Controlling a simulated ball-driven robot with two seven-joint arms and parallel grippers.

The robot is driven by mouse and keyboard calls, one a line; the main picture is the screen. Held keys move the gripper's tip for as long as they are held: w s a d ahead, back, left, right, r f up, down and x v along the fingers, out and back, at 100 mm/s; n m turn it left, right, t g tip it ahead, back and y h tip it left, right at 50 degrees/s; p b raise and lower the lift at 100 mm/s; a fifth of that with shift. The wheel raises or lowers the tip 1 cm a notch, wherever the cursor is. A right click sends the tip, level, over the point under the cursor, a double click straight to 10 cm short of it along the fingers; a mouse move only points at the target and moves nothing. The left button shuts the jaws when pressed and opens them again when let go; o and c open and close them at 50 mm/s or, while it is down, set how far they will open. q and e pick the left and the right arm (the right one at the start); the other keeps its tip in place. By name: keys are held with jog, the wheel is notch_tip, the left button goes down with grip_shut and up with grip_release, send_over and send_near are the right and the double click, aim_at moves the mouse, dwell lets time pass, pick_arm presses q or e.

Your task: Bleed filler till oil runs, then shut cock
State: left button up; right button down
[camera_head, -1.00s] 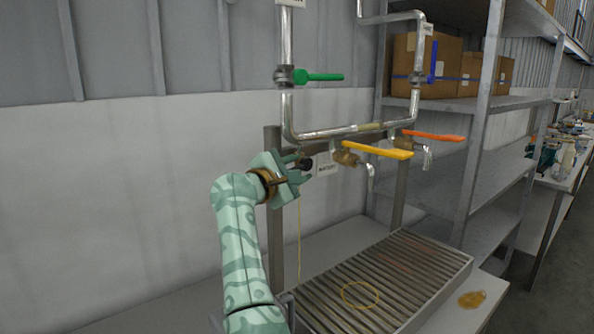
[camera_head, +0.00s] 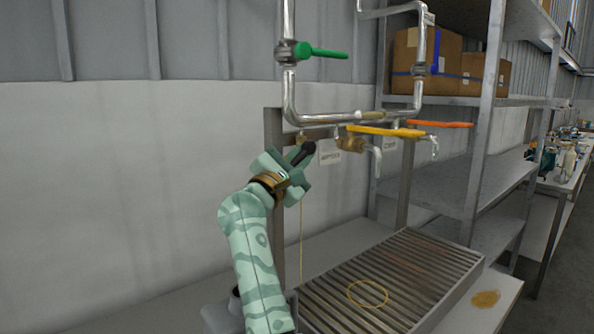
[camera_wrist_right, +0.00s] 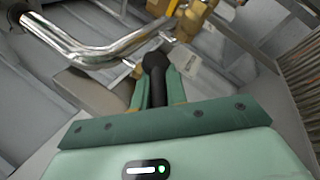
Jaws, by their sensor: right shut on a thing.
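My right gripper (camera_head: 293,163) is shut on a black handle (camera_head: 303,152), which sticks out past the fingers, tilted up to the right. In the right wrist view the black handle (camera_wrist_right: 155,78) stands between the two green fingers. A small brass fitting (camera_head: 301,138) shows on the pipe just above the gripper. A thin amber line, looking like a stream of oil (camera_head: 301,235), hangs straight down below the gripper towards the grate. The cock's body is mostly hidden by the gripper. My left gripper is not in view.
A yellow lever (camera_head: 385,131), an orange lever (camera_head: 440,124) and a green lever (camera_head: 325,52) sit on the pipework. Below is a slatted grate (camera_head: 420,265) with a yellow ring (camera_head: 368,294); an amber puddle (camera_head: 485,299) lies beside it. Shelves (camera_head: 480,110) stand right.

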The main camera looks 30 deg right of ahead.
jog(key=c, duration=1.4)
grip_release()
jog(key=v, duration=1.6)
jog(key=shift+s+a, duration=0.1)
jog(key=shift+a, duration=0.05)
